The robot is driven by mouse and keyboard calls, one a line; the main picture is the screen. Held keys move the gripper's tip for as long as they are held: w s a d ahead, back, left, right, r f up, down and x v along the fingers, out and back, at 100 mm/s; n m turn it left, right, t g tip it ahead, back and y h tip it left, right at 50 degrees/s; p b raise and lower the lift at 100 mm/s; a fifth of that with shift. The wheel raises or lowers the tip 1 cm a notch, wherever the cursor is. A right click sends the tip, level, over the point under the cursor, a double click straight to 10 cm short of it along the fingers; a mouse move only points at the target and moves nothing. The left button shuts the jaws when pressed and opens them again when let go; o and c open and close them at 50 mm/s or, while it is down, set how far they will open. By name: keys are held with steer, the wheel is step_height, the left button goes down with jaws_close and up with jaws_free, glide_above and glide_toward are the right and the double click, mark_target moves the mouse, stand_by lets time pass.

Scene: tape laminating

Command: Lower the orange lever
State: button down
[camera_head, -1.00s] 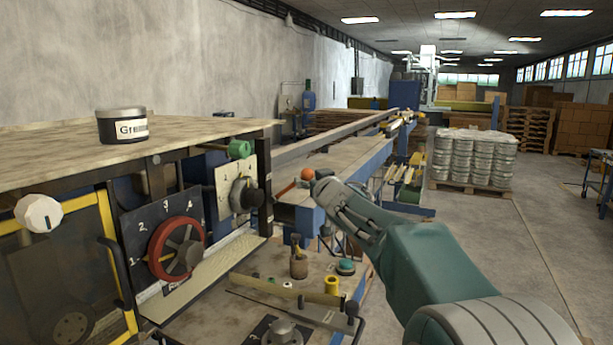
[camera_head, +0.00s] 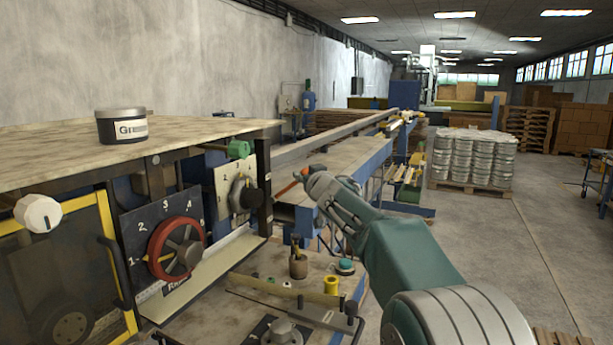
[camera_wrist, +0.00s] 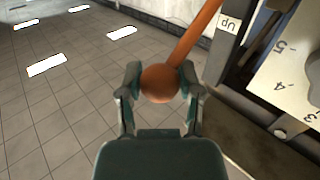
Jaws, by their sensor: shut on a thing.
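The orange lever (camera_head: 287,188) sticks out to the right from the side of the machine, its rod sloping up to a ball end. In the wrist view the lever's orange ball (camera_wrist: 160,84) sits between the two fingers, with the rod (camera_wrist: 198,36) running up and to the right. My gripper (camera_wrist: 160,76) is shut on the ball, one finger at each side. In the head view my gripper (camera_head: 313,178) is at the lever's outer end and hides most of the ball.
A plate labelled "Up" (camera_wrist: 229,23) stands beside the rod. A numbered black knob (camera_head: 243,194) and a red handwheel (camera_head: 176,248) are on the machine at left. A bench (camera_head: 262,262) with small tools lies below. Open floor is at right.

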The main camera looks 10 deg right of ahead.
steer(key=shift+d+f, duration=0.15)
steer(key=shift+f, duration=0.3)
steer(key=shift+s+d+f, duration=0.3)
steer(key=shift+f, duration=0.25)
steer(key=f, duration=0.1)
steer(key=d+f, duration=0.1)
steer(key=f, duration=0.1)
steer(key=s+f, duration=0.1)
steer(key=shift+d+f, duration=0.15)
steer(key=c, duration=1.3)
jaws_free()
steer(key=shift+f, duration=0.2)
steer(key=o, duration=1)
steer(key=shift+r, duration=0.1)
steer(key=shift+o, duration=0.2)
steer(key=shift+r, duration=0.1)
steer(key=s+d, duration=0.1)
steer(key=s, duration=1)
steer(key=shift+s+d, duration=0.3)
steer(key=shift+s, duration=0.1)
